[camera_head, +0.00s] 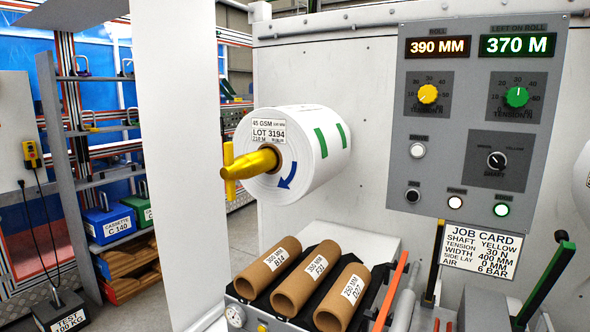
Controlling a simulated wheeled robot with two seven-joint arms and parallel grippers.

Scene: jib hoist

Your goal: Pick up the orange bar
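An orange bar (391,291) stands tilted at the lower middle right, just right of the cardboard cores. Neither of my grippers is in view.
Cardboard cores (320,272) lie in a black rack left of the bar. A white roll (318,150) on a yellow shaft (250,165) sits above. A yellow-black bar (434,262), a green-topped lever (548,280) and a job card (480,250) are to the right.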

